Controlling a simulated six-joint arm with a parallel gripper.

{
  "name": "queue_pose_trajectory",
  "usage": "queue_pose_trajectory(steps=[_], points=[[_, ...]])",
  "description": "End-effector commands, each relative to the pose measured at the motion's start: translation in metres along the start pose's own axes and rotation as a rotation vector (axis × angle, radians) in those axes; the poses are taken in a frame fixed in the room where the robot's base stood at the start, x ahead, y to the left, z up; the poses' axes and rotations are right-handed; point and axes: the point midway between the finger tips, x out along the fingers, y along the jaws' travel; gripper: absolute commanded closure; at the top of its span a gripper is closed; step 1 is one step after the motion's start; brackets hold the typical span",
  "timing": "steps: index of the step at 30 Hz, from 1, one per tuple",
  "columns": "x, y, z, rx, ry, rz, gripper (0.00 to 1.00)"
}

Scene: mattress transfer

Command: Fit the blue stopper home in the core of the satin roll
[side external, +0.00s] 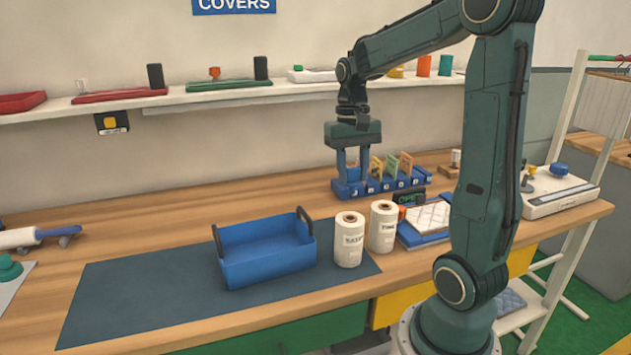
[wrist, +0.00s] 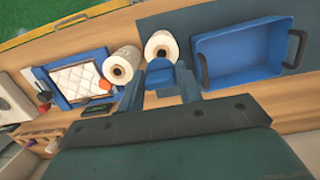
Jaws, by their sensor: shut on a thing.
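My gripper (side external: 353,178) is shut on the blue stopper (wrist: 161,75), which shows between the fingertips in the wrist view. In the side view it hangs above the bench, in front of the blue slotted rack, higher than the rolls and apart from them. The satin roll (side external: 349,240) is white and stands upright on the mat's right end, beside the blue tray. Its open core faces up and shows in the wrist view (wrist: 162,46), just beyond the stopper. A second white roll (side external: 382,228) stands upright to its right, its core also open. The stopper's lower end is hidden.
The blue tray (side external: 268,270) with dark handles sits left of the rolls on the dark mat (side external: 130,300). A blue rack (side external: 405,187) with coloured pieces stands behind. A quilted white pad on a blue base (side external: 428,217) lies right of the rolls. The left mat is clear.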

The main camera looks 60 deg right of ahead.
Motion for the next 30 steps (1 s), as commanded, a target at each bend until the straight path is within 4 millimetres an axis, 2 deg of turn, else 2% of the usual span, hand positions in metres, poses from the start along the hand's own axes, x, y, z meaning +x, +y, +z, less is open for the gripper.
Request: queue_pose_trajectory(steps=[18,30], points=[[0.04,0.0,-0.005,0.0,-0.003,0.0,0.87],[0.051,0.0,-0.006,0.0,-0.001,0.0,0.87]])
